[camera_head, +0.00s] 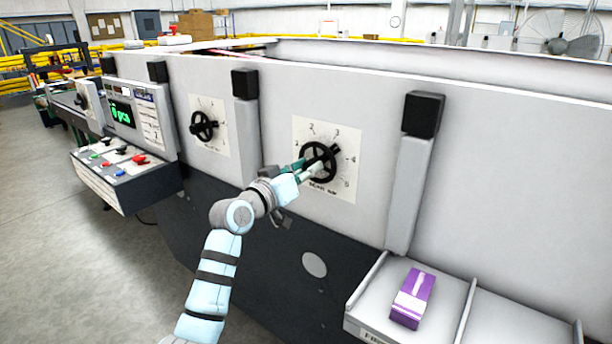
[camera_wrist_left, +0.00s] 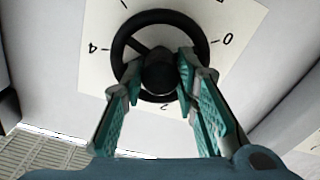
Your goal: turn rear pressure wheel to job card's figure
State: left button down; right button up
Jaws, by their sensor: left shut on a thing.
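The nearer black pressure wheel (camera_head: 326,153) sits on a white numbered dial plate (camera_head: 346,187) on the machine's grey side; its label is too small to read. My left gripper (camera_head: 303,169) is at this wheel, its fingers shut on it. In the left wrist view the wheel (camera_wrist_left: 132,27) fills the top middle, and the green fingers of the left gripper (camera_wrist_left: 160,70) sit on either side of its hub. Figures 4, 0 and 2 show around it there. A second black wheel (camera_head: 203,126) with its own dial is farther left. My right gripper is not in view.
A control panel (camera_head: 128,168) with coloured buttons and a green display (camera_head: 122,112) stands at left, with a printed sheet (camera_head: 150,122) too small to read. Grey posts with black caps (camera_head: 423,114) flank the dials. A purple carton (camera_head: 412,298) lies on the tray at lower right.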

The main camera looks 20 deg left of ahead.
pick_arm(q)
jog(key=m, duration=0.2)
jog(key=m+b, duration=0.1)
jog(key=m, duration=0.1)
jog(key=m+b, duration=0.1)
jog(key=m, duration=0.1)
jog(key=shift+f, duration=0.3)
jog(key=shift+b, duration=0.3)
jog(key=c, duration=1.2)
grip_release()
jog(key=shift+r, duration=0.15)
jog(key=shift+c, duration=0.2)
jog(key=v, duration=1.2)
